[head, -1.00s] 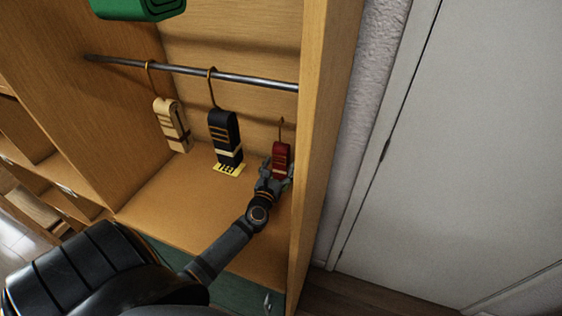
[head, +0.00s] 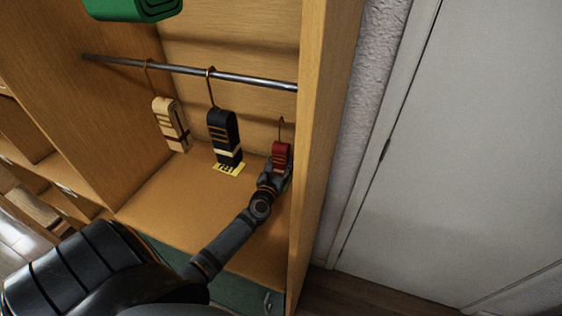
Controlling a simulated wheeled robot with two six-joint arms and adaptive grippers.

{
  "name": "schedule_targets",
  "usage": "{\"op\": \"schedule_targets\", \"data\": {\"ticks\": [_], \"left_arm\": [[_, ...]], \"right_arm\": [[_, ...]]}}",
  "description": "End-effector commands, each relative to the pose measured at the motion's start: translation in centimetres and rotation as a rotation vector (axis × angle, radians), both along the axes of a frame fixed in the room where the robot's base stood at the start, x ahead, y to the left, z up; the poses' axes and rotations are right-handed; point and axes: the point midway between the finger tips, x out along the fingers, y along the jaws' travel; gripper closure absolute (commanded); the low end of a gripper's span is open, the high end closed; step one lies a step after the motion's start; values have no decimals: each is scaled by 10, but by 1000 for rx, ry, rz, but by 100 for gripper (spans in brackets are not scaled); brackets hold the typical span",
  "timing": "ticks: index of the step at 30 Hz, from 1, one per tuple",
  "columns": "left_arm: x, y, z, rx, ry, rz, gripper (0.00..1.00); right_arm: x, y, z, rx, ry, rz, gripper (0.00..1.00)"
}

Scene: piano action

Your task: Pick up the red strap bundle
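The red strap bundle (head: 281,153) hangs upright at the right of the cabinet compartment, with a thin hook above it. My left gripper (head: 276,174) is at the bundle's lower end and overlaps it in the head view. The fingers hide the bottom of the bundle. They are small and dark here, so I cannot tell whether they are closed on it or still apart around it. My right gripper is not in view.
A black bundle (head: 222,132) and a cream bundle (head: 170,122) hang by hooks from the metal rail (head: 190,70). A yellow label (head: 230,169) is below the black one. The cabinet's right wall (head: 317,130) is close beside my gripper. The shelf floor (head: 180,195) is clear at left.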

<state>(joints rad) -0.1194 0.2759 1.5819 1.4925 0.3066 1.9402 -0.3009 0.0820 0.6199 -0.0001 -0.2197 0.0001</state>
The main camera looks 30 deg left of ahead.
Motion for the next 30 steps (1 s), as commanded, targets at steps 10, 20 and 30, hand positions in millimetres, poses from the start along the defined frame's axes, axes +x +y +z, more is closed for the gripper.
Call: {"op": "schedule_targets", "data": {"ticks": [10,20,30], "left_arm": [[0,0,33,1,-2,0,93],[-62,-34,99,-4,2,-2,93],[-118,-64,126,-2,1,1,93]], "right_arm": [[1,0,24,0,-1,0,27],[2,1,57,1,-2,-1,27],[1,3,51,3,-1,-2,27]]}}
